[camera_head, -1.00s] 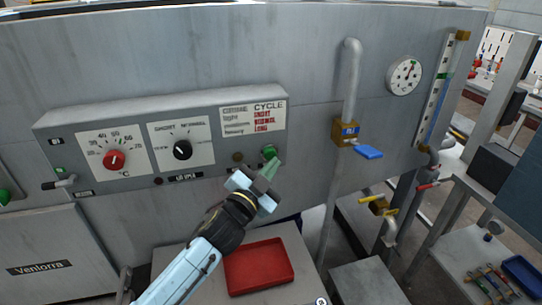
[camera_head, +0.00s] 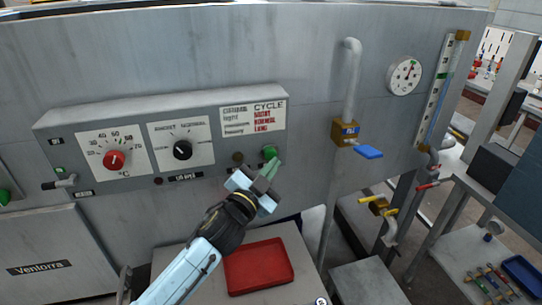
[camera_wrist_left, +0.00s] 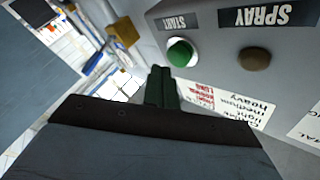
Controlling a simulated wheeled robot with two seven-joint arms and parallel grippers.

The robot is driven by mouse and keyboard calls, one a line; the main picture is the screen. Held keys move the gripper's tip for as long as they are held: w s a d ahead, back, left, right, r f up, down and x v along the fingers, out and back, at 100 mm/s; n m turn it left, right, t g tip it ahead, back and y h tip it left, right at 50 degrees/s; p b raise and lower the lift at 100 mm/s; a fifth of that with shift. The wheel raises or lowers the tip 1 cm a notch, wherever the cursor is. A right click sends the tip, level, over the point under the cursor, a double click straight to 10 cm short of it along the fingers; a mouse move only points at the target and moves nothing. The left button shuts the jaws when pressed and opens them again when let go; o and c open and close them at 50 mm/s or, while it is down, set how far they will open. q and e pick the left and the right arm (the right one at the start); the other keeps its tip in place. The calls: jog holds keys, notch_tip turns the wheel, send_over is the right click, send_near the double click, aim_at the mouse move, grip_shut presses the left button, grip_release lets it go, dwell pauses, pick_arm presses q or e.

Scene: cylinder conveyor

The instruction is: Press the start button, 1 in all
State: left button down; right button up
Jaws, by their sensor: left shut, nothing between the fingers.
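The green start button (camera_head: 270,152) is at the right end of the grey control panel (camera_head: 75,121). In the left wrist view the button (camera_wrist_left: 181,52) sits in a pale ring beside a START label (camera_wrist_left: 175,23). My left gripper (camera_head: 271,169) is shut and empty, its green fingertips just below the button in the head view. In the wrist view the fingertips (camera_wrist_left: 161,78) end close to the button's edge. I cannot tell whether they touch it. My right gripper is not in view.
A dark SPRAY button (camera_head: 238,157) is left of the start button. The panel also carries a red knob (camera_head: 114,160) and a black knob (camera_head: 182,150). A pipe with a blue-handled valve (camera_head: 368,152) stands to the right. A red tray (camera_head: 258,267) lies below.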

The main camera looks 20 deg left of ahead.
pick_arm(q)
jog(key=shift+w, duration=0.15)
jog(key=shift+w+a, duration=0.25)
jog(key=shift+w+a, duration=0.3)
jog(key=shift+w, duration=0.1)
dwell(0.9)
jog(key=shift+s+d, duration=0.1)
jog(key=shift+s, duration=0.05)
jog(key=shift+s+d+p, duration=0.3)
jog(key=shift+s+d, duration=0.15)
jog(key=shift+s, duration=0.2)
jog(key=shift+s+d+p, duration=0.2)
jog(key=shift+s+d, duration=0.5)
jog(key=shift+s, duration=0.35)
jog(key=shift+s+d+p, duration=0.2)
jog(key=shift+s+d, duration=0.5)
jog(key=shift+s, duration=0.3)
jog(key=shift+s+f, duration=0.1)
